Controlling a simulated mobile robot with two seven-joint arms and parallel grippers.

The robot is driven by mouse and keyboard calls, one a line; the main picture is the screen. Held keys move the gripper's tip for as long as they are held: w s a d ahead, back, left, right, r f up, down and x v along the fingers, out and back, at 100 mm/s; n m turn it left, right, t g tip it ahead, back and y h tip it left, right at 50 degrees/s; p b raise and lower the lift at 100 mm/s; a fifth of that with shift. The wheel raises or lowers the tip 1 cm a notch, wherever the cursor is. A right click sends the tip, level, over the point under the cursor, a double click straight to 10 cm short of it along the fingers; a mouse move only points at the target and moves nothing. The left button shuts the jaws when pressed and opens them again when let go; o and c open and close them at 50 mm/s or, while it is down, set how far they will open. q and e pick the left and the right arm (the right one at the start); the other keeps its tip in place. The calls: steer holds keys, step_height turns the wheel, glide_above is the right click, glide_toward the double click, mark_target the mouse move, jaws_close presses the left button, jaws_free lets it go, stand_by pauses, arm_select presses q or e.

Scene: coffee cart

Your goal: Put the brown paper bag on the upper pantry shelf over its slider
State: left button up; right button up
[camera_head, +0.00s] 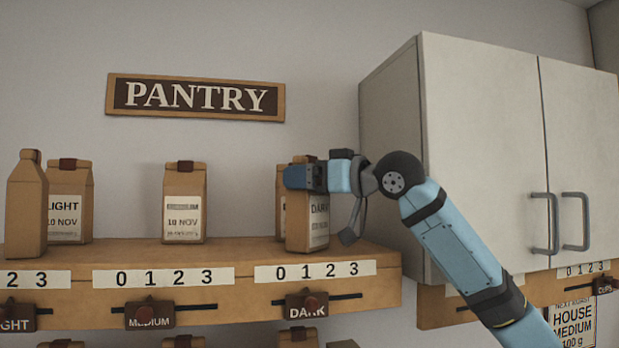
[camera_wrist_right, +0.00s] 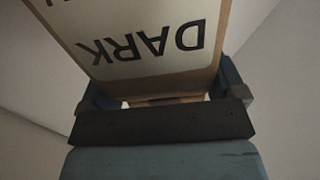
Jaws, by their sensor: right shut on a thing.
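A brown paper bag labelled DARK (camera_head: 318,232) is upright at the right part of the upper pantry shelf (camera_head: 386,262), above the slider marked DARK (camera_head: 308,306). My right gripper (camera_head: 305,177) is shut on the upper part of this bag. The bag's base looks at or very near the shelf top; I cannot tell whether it touches. In the right wrist view the bag (camera_wrist_right: 150,35) sits between the two fingers (camera_wrist_right: 162,100), its label upside down. Another bag (camera_head: 281,215) stands behind it, mostly hidden. My left gripper is not in view.
A bag (camera_head: 185,190) stands over the MEDIUM slider (camera_head: 150,314). Two bags, one plain (camera_head: 27,210) and one labelled LIGHT (camera_head: 70,195), stand at the left. A grey cabinet (camera_head: 480,150) with two handles is close on the right. More bags show below the shelf.

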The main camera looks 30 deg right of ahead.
steer(key=shift+a, duration=0.1)
steer(key=o, duration=1)
steer(key=shift+o, duration=0.5)
steer(key=b+v, duration=0.3)
steer(key=v, duration=0.9)
steer(key=shift+b, duration=0.4)
steer(key=shift+r, duration=0.1)
